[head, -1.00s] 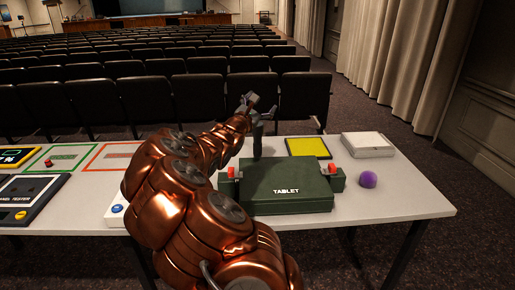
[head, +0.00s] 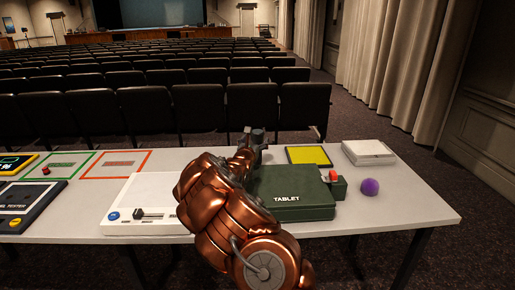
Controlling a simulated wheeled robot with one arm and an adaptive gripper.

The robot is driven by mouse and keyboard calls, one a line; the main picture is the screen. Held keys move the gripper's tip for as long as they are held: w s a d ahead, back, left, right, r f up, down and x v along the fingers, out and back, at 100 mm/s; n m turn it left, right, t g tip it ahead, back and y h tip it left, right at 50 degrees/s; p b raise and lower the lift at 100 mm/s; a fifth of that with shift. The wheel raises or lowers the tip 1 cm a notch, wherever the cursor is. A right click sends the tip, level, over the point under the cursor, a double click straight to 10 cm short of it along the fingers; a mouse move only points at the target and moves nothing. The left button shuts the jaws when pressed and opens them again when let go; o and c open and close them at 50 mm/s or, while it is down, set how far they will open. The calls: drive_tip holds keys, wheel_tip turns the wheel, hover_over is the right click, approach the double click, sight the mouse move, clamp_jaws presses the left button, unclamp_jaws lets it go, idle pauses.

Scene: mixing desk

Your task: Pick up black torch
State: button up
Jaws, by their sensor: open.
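A dark upright shape, which looks like the black torch (head: 259,137), stands behind the green tablet case (head: 291,196). It is small and its lower part is hidden by my arm and the case. My gripper (head: 250,138) is at the end of my copper-coloured arm, right beside this shape in the picture. It is open. I cannot tell whether its fingers are around the torch or only next to it, or whether they touch it.
A yellow pad (head: 309,155), a white box (head: 368,152) and a purple ball (head: 370,187) lie to the right. A white panel with a slider (head: 146,203) is left of my arm. Red (head: 116,164) and green (head: 62,165) outlined areas lie further left. The front right table corner is clear.

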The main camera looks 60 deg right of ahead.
drive_tip(key=shift+p+x, duration=0.4)
drive_tip(key=shift+x, duration=1.8)
clamp_jaws()
